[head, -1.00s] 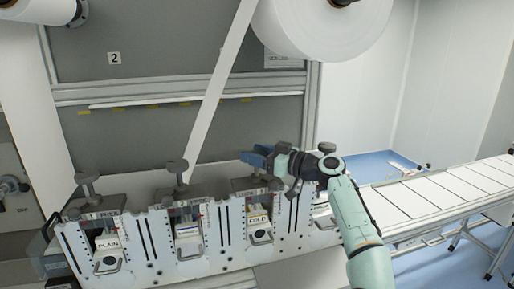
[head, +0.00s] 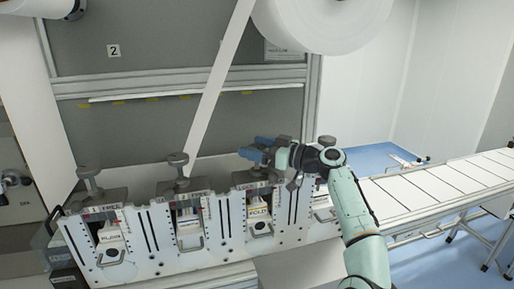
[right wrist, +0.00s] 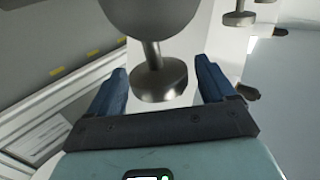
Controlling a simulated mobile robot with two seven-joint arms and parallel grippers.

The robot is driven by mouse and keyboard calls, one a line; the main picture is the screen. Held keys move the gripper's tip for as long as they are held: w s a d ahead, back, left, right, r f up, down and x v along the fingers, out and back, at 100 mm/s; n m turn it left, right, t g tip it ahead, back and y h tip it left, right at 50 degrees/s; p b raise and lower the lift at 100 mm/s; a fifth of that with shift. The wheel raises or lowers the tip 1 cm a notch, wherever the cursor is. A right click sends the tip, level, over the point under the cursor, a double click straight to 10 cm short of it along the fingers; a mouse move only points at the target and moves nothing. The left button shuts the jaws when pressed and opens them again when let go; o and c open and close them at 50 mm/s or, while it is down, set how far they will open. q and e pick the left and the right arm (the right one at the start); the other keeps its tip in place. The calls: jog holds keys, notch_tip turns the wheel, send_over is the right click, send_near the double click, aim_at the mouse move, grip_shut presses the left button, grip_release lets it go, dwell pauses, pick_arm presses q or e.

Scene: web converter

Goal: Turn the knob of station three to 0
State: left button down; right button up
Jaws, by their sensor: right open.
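Station three (head: 258,212), with a FOLD card, is the third unit from the left in the head view. My right gripper (head: 256,148) is just above it and largely covers the knob there. In the right wrist view a grey metal knob (right wrist: 150,15) with a stem and round base stands between the two open blue fingers of the right gripper (right wrist: 163,82). A gap shows on each side of its stem and base, with no visible grip. The number on station three's small display is too small to read. My left gripper is not in view.
Station one's knob (head: 90,175) and station two's knob (head: 178,160) stand to the left. A white slatted conveyor (head: 440,185) extends to the right.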

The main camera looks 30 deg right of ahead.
jog(key=shift+s+d+f+b, duration=0.1)
jog(key=shift+s+d+b, duration=0.25)
jog(key=shift+s, duration=0.1)
pick_arm(q)
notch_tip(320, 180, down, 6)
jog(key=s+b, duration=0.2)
jog(key=b, duration=0.2)
jog(key=shift+b, duration=0.4)
pick_arm(e)
jog(key=v, duration=1.2)
jog(key=shift+s, duration=0.2)
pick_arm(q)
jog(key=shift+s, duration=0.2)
